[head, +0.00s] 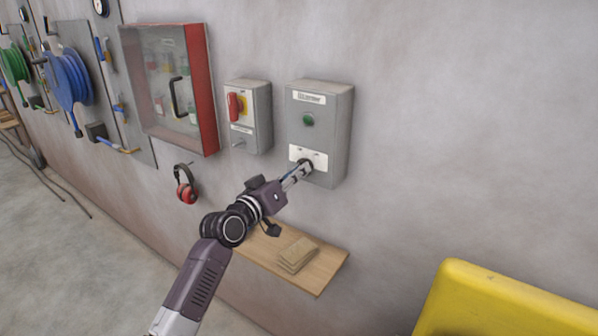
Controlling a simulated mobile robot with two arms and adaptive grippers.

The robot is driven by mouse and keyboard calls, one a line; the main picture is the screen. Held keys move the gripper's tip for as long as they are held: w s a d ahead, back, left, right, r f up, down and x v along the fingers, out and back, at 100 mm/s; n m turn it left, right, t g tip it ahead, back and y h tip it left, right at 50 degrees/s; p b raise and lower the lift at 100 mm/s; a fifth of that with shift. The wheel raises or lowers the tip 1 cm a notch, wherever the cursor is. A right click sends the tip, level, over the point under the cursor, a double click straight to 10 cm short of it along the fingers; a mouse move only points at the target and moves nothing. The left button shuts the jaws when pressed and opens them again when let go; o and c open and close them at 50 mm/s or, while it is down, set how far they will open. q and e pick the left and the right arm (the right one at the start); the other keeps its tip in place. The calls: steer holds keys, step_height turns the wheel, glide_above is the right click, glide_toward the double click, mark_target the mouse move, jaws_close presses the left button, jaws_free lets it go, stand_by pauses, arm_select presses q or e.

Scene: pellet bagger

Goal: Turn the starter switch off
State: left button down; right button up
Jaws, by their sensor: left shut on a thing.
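The starter box (335,125) is a grey box on the wall with a label at its top, a green button or lamp (307,120) and a white plate (296,154) low on its front. The starter switch (307,165) is a dark knob at this plate, partly hidden by my fingers. My left gripper (299,172) reaches up to it from below left and is shut on the switch. The switch's exact angle is too small to tell. My right gripper is not in view.
A grey box with a red and yellow rotary handle (235,106) is just left. A red-framed glass cabinet (205,90) and red ear defenders (185,185) hang further left. A wooden shelf (325,265) with brown pads (297,254) is below. A yellow object (500,300) stands front right.

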arm_select(q)
steer(key=shift+f, duration=0.1)
steer(key=c, duration=2)
jaws_free()
steer(key=v, duration=1.2)
